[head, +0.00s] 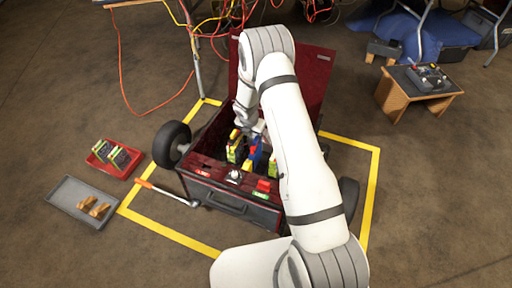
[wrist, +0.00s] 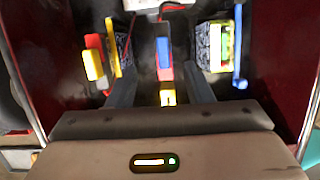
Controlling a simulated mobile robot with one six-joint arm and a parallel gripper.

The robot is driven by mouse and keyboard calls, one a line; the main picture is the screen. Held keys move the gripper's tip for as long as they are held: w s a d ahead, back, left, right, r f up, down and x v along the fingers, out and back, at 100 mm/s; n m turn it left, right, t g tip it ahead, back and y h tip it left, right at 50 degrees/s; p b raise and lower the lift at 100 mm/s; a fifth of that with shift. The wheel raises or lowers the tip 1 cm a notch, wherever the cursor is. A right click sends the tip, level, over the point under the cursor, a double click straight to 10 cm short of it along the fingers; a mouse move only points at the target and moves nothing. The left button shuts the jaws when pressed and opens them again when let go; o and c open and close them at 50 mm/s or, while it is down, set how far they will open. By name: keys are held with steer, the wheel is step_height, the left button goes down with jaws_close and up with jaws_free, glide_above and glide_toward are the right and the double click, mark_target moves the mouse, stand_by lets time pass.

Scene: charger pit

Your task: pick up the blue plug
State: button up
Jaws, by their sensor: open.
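The blue plug (wrist: 163,50) stands inside the open red cart, with a red part just below it in the wrist view. In the head view a blue piece (head: 255,155) shows in the cart's bay, partly crowded by my arm. My gripper (wrist: 162,80) is open, its two dark fingers one on each side of the blue plug's line. It holds nothing. Whether the fingers are down at the plug's height I cannot tell. In the head view my gripper (head: 257,128) is over the bay and its fingers are mostly hidden.
The red cart (head: 222,192) has a raised lid (head: 312,75) behind my arm. In the wrist view a yellow and red connector (wrist: 93,62) is at left and a green-faced block (wrist: 218,45) at right, beside a blue bar (wrist: 240,50). A red tray (head: 115,158) and grey tray (head: 75,203) lie left.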

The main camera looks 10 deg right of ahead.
mark_target(256, 139)
steer(key=b+x, duration=0.1)
steer(key=x, duration=0.2)
steer(key=shift+s+a+f, duration=0.1)
steer(key=shift+f, duration=0.1)
steer(key=b+x, duration=0.1)
steer(key=x, duration=0.2)
steer(key=b+x, duration=0.1)
steer(key=x, duration=0.1)
steer(key=shift+d+f+b, duration=0.1)
steer(key=shift+d+b, duration=0.2)
steer(key=shift+d, duration=0.1)
jaws_close()
